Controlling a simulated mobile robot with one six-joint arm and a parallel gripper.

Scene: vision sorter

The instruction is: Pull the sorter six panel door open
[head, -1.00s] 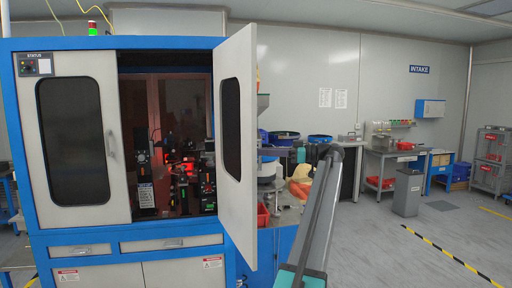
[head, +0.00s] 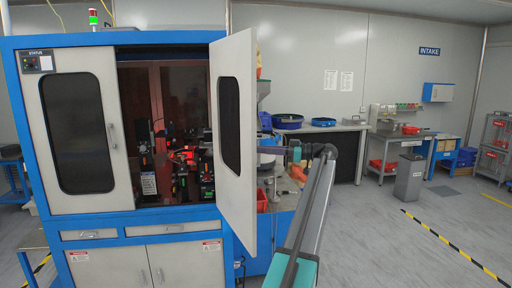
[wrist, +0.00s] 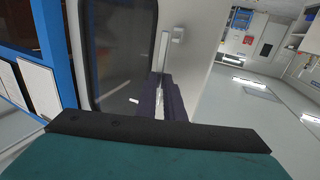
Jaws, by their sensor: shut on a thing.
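The right door (head: 238,190) of the blue and white sorter cabinet stands wide open, swung out toward me. Its inner face and dark window (head: 229,123) show in the head view, and its handle side is hidden there. In the wrist view the door's outer face (wrist: 205,65) and dark window (wrist: 122,45) fill the left and middle, with the pale handle (wrist: 163,52) at the window's right edge. My gripper (wrist: 162,98) is shut on the handle. In the head view my gripper is hidden behind the door.
The left cabinet door (head: 78,130) is closed. Dark equipment with a red glow (head: 185,155) shows inside the cabinet. A worktable with blue bowls (head: 288,120) stands behind my arm. A grey bin (head: 408,178) is farther right, with open floor in front.

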